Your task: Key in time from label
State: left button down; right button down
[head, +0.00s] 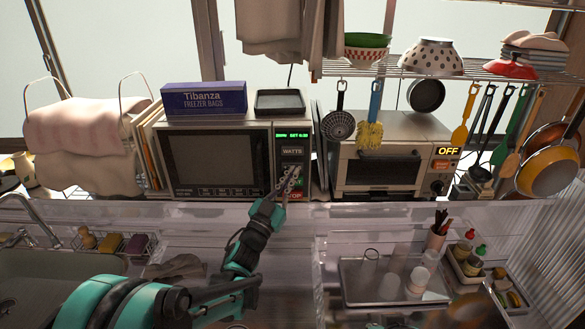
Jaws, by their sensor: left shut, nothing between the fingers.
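A microwave (219,162) with a dark door window stands at the back of the counter. Its control panel (292,152) is on its right side, with a lit green display (292,135) at the top, too small to read surely. Below are a "WATTS" button, a green button and a red "STOP" button (295,195). My left gripper (293,173) is shut and empty, its tips in front of the panel below "WATTS". It hides part of the buttons, and I cannot tell whether it touches them. I cannot make out a time label. My right gripper is not in view.
A Tibanza freezer bags box (204,99) and a black tray (280,102) sit on the microwave. A toaster oven (384,171) showing "OFF" stands to the right. Utensils hang from a wire shelf (395,68) above it. A sink (40,285) is at lower left.

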pick_arm(q)
jog(key=shift+w, duration=0.15)
dwell(0.7)
jog(key=shift+w, duration=0.25)
jog(key=shift+w, duration=0.85)
dwell(0.9)
jog(key=shift+s, duration=1.3)
jog(key=shift+s+b, duration=0.3)
jog(key=shift+s, duration=2.2)
jog(key=shift+a, duration=0.1)
